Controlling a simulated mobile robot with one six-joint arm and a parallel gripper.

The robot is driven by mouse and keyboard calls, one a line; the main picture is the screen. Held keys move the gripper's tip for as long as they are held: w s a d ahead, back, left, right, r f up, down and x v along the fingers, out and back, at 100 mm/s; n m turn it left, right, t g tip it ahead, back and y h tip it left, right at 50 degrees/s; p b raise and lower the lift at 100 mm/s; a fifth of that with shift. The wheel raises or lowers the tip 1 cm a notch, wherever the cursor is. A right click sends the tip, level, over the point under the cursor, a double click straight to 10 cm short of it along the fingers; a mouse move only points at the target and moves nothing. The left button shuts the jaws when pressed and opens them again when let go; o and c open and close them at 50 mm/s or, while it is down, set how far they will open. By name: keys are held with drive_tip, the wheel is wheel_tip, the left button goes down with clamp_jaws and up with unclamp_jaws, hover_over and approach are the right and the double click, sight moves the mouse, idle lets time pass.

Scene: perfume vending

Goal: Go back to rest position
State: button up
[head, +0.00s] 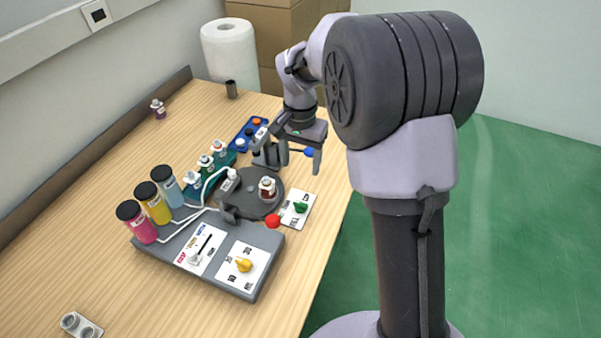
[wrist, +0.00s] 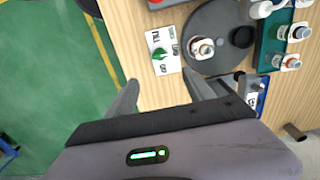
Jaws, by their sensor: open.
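My gripper (head: 300,157) is above the far right part of the wooden table, pointing down, with its fingers apart. In the wrist view my gripper (wrist: 163,98) shows two spread fingers with nothing between them but table edge and green floor. The perfume machine (head: 207,255) stands on the table, with its dark round turntable (head: 246,204) nearer the camera than my gripper. A small bottle with dark red liquid (head: 267,189) stands on the turntable; it also shows in the wrist view (wrist: 202,48).
Pink (head: 137,222), yellow (head: 154,203) and pale blue (head: 167,186) cylinders line the machine's left. A green rack (head: 211,170) of small bottles and a blue tray (head: 248,133) lie beyond. A paper roll (head: 230,57) stands at the back. Green floor (head: 520,220) is clear at right.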

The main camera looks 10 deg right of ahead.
drive_tip(key=shift+r, duration=0.6)
